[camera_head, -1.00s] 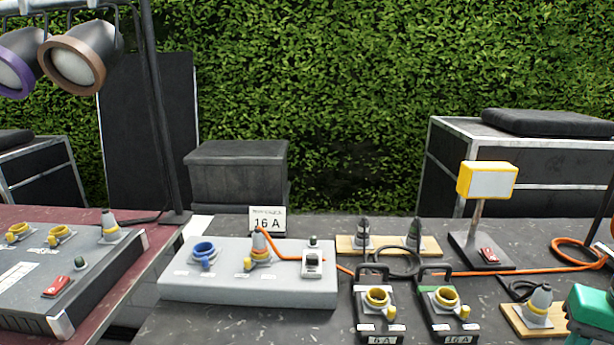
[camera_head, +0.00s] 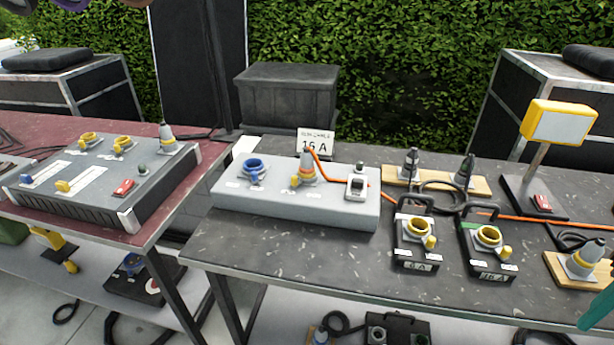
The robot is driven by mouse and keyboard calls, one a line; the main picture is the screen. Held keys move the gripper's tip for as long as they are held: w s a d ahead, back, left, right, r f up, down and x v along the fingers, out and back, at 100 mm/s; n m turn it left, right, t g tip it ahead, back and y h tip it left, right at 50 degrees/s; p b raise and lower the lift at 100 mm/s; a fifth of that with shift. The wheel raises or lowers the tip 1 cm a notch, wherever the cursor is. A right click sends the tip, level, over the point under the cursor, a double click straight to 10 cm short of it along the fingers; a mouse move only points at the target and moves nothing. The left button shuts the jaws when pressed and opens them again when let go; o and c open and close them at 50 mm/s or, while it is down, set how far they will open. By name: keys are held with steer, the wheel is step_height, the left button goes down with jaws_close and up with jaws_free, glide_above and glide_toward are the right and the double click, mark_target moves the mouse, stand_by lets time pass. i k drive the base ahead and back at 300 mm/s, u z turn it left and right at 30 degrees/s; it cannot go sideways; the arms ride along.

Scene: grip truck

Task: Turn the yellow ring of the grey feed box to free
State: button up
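The grey feed box (camera_head: 290,205) is the long light-grey box on the dark table, left of the table's middle. The ring's exact setting is too small to read. A card reading 16 A (camera_head: 315,141) stands behind the box. A green part, perhaps of my gripper, shows cut off at the right edge; its fingers cannot be made out.
Two black adapter boxes with yellow sockets (camera_head: 413,240) (camera_head: 487,244) stand right of the feed box. A yellow lamp (camera_head: 560,122) and plugs on wooden boards (camera_head: 437,181) are further right. A darker grey box (camera_head: 105,180) stands on the red table. Front-left tabletop is clear.

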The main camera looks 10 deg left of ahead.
mark_target(297, 182)
steer(key=z, duration=1.6)
steer(key=k, duration=0.95)
steer(key=u, duration=1.6)
steer(key=i, duration=1)
